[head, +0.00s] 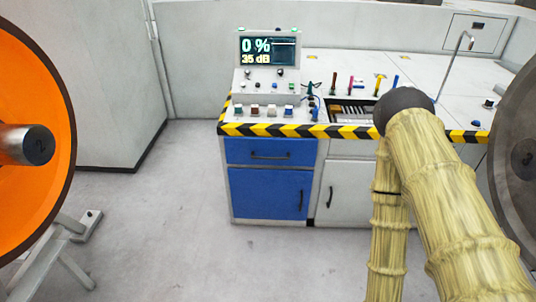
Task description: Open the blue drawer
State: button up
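The blue drawer (271,151) is the upper blue front on the left of the workbench, with a dark horizontal bar handle (271,157). It looks shut, flush with the bench front. Below it is a larger blue cupboard door (269,193) with a dark upright handle near its right edge. My arm, in a yellowish ribbed cover, fills the lower right, in front of the bench and to the right of the drawer. My gripper cannot be seen in the head view.
The benchtop has a black-and-yellow striped edge (345,132), a control panel with a screen (268,50), and several coloured tools. An orange wheel (32,205) stands at left, a grey wheel (512,110) at right. The floor (185,215) before the drawer is clear.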

aim_at(247, 150)
jog(key=k, duration=0.6)
jog(key=u, duration=0.25)
jog(key=i, duration=1.1)
jog(key=u, duration=0.8)
